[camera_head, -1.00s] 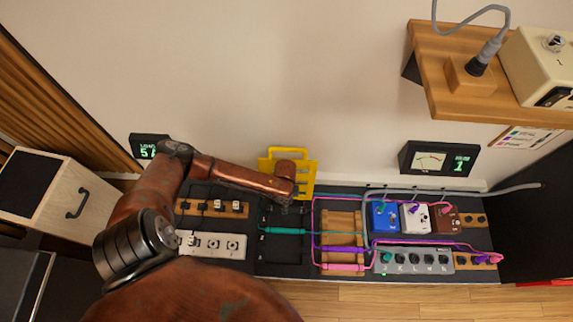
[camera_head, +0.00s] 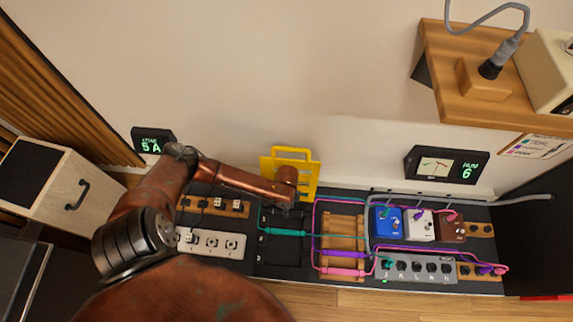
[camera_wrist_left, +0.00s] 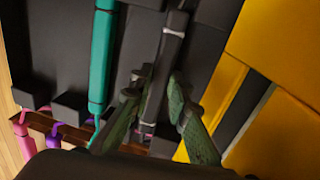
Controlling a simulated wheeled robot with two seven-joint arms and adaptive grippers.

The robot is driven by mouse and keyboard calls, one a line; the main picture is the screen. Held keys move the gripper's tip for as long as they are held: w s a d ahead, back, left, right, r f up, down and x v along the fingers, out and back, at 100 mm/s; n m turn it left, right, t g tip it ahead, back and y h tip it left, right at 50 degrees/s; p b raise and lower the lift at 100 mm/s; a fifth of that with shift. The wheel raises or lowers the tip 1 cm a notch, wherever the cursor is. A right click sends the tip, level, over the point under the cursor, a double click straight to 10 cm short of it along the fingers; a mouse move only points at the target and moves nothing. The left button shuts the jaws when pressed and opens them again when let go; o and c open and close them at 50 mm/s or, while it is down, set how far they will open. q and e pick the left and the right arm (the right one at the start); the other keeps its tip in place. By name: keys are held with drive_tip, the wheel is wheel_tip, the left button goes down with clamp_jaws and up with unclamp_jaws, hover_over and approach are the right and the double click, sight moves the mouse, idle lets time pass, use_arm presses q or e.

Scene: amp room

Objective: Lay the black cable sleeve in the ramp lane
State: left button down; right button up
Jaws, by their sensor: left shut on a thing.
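The black cable sleeve (camera_wrist_left: 167,50) has a pale grey band and lies between my left gripper's fingers (camera_wrist_left: 157,112) in the left wrist view. My left gripper is shut on it. In the head view the left gripper (camera_head: 287,205) points down over the back of the black ramp (camera_head: 283,252), in front of the yellow part; the arm hides the sleeve there. A teal sleeve lies in another lane of the ramp and also shows in the wrist view (camera_wrist_left: 102,60), left of and roughly parallel to the black sleeve. I cannot tell whether the black sleeve touches the lane floor.
The yellow frame (camera_head: 309,180) stands behind the ramp at the wall. A wooden rack (camera_head: 345,226) with purple and pink sleeves is to the right, then pedals (camera_head: 388,224). Power strips (camera_head: 210,244) lie left. A wall meter (camera_head: 445,166) reads HUM 6; the left display (camera_head: 153,142) shows 5 A.

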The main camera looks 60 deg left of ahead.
use_arm(q)
drive_tip(key=c, duration=1.8)
unclamp_jaws()
drive_tip(key=shift+o, duration=0.2)
wheel_tip(320, 180, up, 12)
drive_tip(key=w+a, duration=0.1)
drive_tip(key=shift+a, duration=0.15)
drive_tip(key=shift+w, duration=0.1)
